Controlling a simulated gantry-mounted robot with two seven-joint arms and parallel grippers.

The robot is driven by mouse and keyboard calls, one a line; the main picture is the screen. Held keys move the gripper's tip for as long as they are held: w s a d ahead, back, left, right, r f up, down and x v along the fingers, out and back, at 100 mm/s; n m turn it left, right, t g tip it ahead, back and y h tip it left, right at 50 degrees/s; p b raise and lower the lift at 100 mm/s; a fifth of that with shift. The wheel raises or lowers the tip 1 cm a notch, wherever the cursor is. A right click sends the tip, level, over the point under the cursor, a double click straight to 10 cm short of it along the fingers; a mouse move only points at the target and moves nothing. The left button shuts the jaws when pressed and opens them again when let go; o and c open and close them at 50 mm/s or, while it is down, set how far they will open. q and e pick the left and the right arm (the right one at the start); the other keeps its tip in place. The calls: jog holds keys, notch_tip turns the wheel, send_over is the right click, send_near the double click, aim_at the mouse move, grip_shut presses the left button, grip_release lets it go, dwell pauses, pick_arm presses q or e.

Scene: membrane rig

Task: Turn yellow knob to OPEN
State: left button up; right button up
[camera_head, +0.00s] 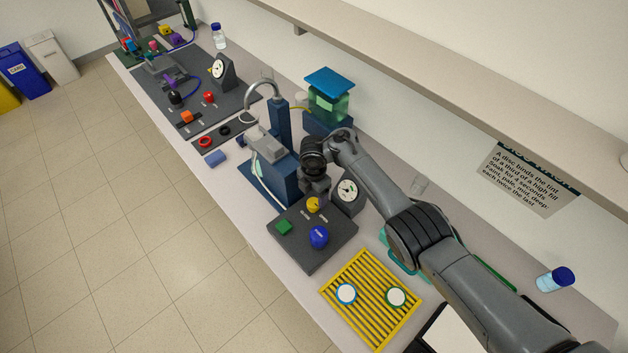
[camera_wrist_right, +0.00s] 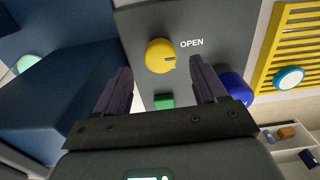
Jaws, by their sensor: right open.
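The yellow knob (camera_head: 313,204) sits on a dark grey panel (camera_head: 305,250) beside a blue pump-like block. In the right wrist view the yellow knob (camera_wrist_right: 160,56) shows a dark mark on its right side, and the word OPEN stands to its right, slightly above the mark. My right gripper (camera_head: 315,188) is over the panel, close to the knob. In the right wrist view my right gripper (camera_wrist_right: 160,70) is open, with its two fingers apart to either side of the knob's lower part in the picture. Contact cannot be told. My left gripper is not in view.
A dial gauge (camera_head: 348,190) stands behind the panel. A yellow slatted rack (camera_head: 372,312) with two round discs lies nearby. A shelf (camera_head: 440,65) runs above the bench.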

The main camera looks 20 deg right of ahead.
aim_at(314, 202)
notch_tip(314, 202, up, 6)
jog(key=p, duration=0.1)
jog(key=shift+r, duration=0.15)
dwell(0.4)
